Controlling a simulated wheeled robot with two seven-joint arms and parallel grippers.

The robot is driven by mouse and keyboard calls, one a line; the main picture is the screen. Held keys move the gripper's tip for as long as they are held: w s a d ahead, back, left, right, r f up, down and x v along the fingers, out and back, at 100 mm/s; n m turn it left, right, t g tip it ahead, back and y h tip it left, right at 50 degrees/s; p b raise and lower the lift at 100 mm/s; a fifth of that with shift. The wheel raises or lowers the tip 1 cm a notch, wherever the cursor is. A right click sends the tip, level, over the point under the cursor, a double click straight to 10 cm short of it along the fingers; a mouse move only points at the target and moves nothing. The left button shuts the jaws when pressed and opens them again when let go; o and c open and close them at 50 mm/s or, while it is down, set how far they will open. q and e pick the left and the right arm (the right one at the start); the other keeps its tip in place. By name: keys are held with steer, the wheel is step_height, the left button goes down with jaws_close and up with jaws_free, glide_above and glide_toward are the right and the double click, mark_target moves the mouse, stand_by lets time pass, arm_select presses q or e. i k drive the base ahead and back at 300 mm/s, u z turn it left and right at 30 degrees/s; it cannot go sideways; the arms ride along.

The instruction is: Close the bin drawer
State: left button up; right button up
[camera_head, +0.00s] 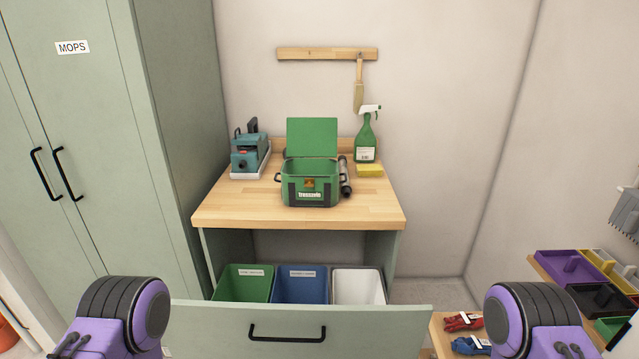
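The bin drawer (380,329) is pulled out from under the wooden-topped bench, with its pale green front nearest me. A black bar handle (287,333) sits in the middle of that front. Inside stand a green bin (243,286), a blue bin (300,287) and a white bin (358,288). My purple arm links show at the lower left and lower right, apart from the handle. Both of my grippers are out of view.
The bench top (240,212) carries a green toolbox (311,180), a teal machine (248,152), a spray bottle (366,138) and a yellow sponge (369,170). A green cabinet (110,130) stands left. Trays (570,266) and gloves (463,322) lie at right.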

mark_target(253, 313)
steer(key=u, duration=0.25)
steer(key=k, duration=0.85)
steer(key=z, duration=0.25)
